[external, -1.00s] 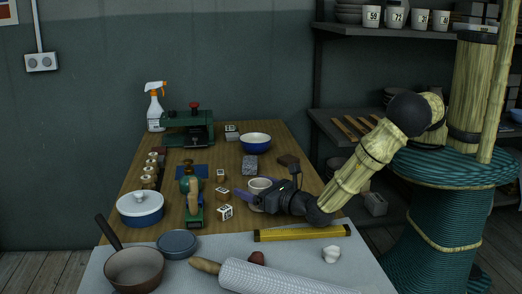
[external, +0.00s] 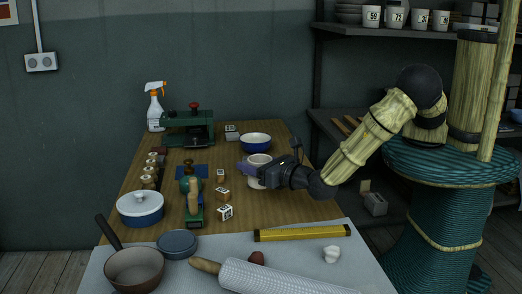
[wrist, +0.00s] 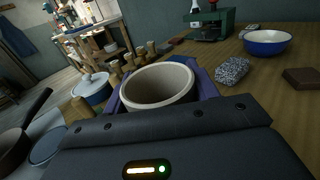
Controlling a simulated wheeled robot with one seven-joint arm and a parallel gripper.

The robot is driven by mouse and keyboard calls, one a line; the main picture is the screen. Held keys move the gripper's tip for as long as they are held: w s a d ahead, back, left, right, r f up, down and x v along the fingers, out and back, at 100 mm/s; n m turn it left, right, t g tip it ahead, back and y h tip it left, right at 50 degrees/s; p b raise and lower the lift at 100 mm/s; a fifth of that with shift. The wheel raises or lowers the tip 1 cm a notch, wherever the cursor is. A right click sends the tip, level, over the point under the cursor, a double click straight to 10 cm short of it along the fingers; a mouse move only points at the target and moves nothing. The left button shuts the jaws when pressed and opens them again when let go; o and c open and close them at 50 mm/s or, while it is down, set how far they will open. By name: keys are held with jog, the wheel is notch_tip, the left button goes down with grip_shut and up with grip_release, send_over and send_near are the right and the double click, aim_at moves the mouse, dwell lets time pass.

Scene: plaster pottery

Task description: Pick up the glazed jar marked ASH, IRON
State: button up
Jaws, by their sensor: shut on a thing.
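A pale cream jar (external: 258,161) with a round open mouth is held between the purple fingers of my gripper (external: 252,170) over the wooden table. The jar looks upright and appears a little above the tabletop. In the wrist view the jar (wrist: 158,86) shows its thick rim and dark inside, with a purple finger on either side. No marking on it can be read from these views. My gripper is shut on this jar.
A blue bowl (external: 256,140) and a green press (external: 187,128) stand behind. Small marked cubes (external: 223,194) and a green-based tool (external: 194,205) lie to the left. A yellow level (external: 300,233) lies in front. A speckled block (wrist: 232,71) is to the right in the wrist view.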

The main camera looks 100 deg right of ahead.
jog(key=shift+r, duration=1.4)
